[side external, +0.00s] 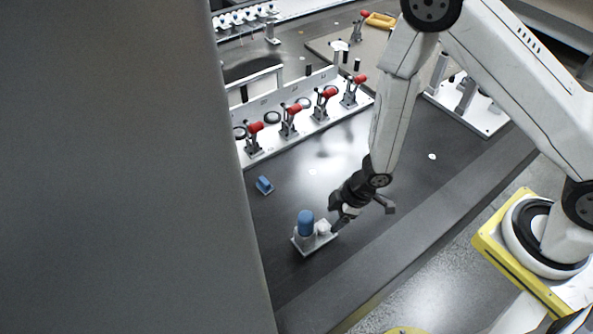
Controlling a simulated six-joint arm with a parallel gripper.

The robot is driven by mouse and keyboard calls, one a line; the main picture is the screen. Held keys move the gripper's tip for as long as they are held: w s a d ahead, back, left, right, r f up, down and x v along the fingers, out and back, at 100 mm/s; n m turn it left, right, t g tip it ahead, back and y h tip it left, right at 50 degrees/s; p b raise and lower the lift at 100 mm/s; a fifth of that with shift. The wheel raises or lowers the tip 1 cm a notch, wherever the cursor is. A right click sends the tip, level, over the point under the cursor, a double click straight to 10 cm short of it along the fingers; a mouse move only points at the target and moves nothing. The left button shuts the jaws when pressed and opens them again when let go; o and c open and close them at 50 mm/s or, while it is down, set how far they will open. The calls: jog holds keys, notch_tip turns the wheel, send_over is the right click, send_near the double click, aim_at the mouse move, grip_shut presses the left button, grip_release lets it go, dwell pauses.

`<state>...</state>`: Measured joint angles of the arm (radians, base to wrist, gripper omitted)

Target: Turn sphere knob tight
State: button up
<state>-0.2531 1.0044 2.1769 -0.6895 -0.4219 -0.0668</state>
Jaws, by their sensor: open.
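A small light-grey plate (316,245) lies on the dark table. An upright blue cylinder (306,223) stands on its left part. Beside the cylinder is a small whitish rounded piece (322,228). It looks like the sphere knob, but it is too small to be sure. My gripper (336,217) is open and tilted down from the upper right, with its fingers close to the right side of this whitish piece. I cannot tell whether they touch it or straddle it. The gripper partly hides the plate's right end.
A small blue block (264,185) lies to the upper left. A light rail with several red-handled toggle clamps (290,112) stands behind. A large grey column (120,170) blocks the left of the view. The table (385,235) right of the plate is clear.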

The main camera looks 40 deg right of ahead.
aim_at(325, 227)
jog(key=shift+x, duration=2.3)
grip_shut()
